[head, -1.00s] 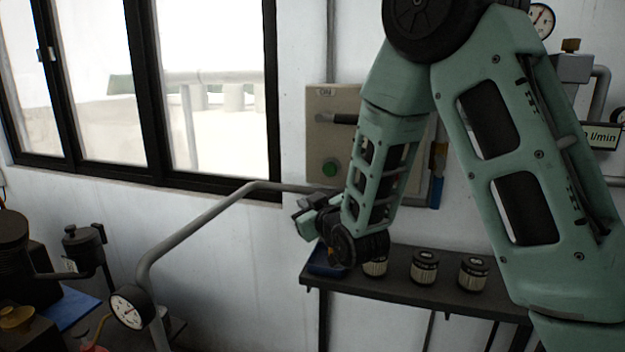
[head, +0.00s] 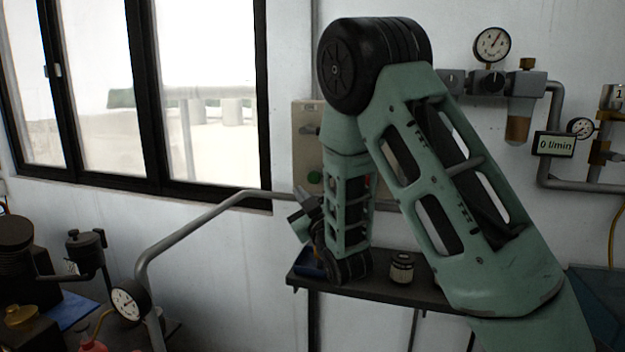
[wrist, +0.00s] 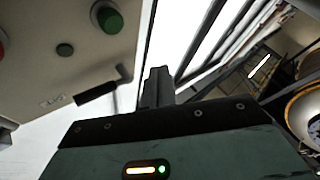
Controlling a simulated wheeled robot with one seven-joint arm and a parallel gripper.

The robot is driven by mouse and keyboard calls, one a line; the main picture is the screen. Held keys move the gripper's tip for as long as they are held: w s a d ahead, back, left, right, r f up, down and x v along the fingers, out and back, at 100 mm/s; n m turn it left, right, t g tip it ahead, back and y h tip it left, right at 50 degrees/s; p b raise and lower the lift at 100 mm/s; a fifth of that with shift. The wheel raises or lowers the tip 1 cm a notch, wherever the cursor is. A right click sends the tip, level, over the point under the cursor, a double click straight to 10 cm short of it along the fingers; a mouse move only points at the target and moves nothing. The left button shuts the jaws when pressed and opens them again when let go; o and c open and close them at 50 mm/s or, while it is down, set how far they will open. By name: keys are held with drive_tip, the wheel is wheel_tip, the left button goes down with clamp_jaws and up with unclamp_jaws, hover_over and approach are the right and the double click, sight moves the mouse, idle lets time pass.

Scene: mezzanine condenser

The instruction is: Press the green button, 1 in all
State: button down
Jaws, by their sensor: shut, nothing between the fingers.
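The green button (head: 314,177) sits low on a beige wall panel (head: 303,118), partly hidden behind my arm in the head view. In the wrist view the green button (wrist: 110,19) stands out from the panel (wrist: 60,50) at the upper left. My gripper (wrist: 158,75) is shut and empty, in the lower middle of the wrist view, apart from the button and to its right. In the head view my gripper (head: 304,203) is just below the button and looks small and dark; the gap in depth is hard to judge.
A dark handle (wrist: 97,92) juts from the panel, and part of a red button (wrist: 2,48) shows at the left. A shelf (head: 420,292) with a dark jar (head: 401,268) is below my arm. A grey pipe rail (head: 190,228) runs at the left.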

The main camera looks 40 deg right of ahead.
sight(308, 176)
drive_tip(key=w+d, duration=0.5)
drive_tip(key=d, duration=0.1)
drive_tip(key=shift+d+p, duration=0.3)
drive_tip(key=shift+p, duration=0.05)
drive_tip(key=shift+w+d, duration=0.15)
idle(1.8)
drive_tip(key=shift+w+d+b, duration=0.15)
drive_tip(key=shift+d+b, duration=0.05)
drive_tip(key=shift+b, duration=0.2)
drive_tip(key=shift+w+d, duration=0.35)
drive_tip(key=shift+d, duration=0.05)
idle(1.0)
drive_tip(key=shift+s+a+b, duration=0.1)
drive_tip(key=shift+b, duration=0.2)
drive_tip(key=shift+s+a+b, duration=0.35)
drive_tip(key=shift+s+a, duration=0.15)
drive_tip(key=shift+a, duration=0.15)
drive_tip(key=shift+s+a+b, duration=0.4)
drive_tip(key=shift+s+a, duration=0.4)
drive_tip(key=shift+a, duration=0.2)
drive_tip(key=shift+s+a+b, duration=0.35)
drive_tip(key=shift+s+a, duration=0.4)
drive_tip(key=shift+a, duration=0.25)
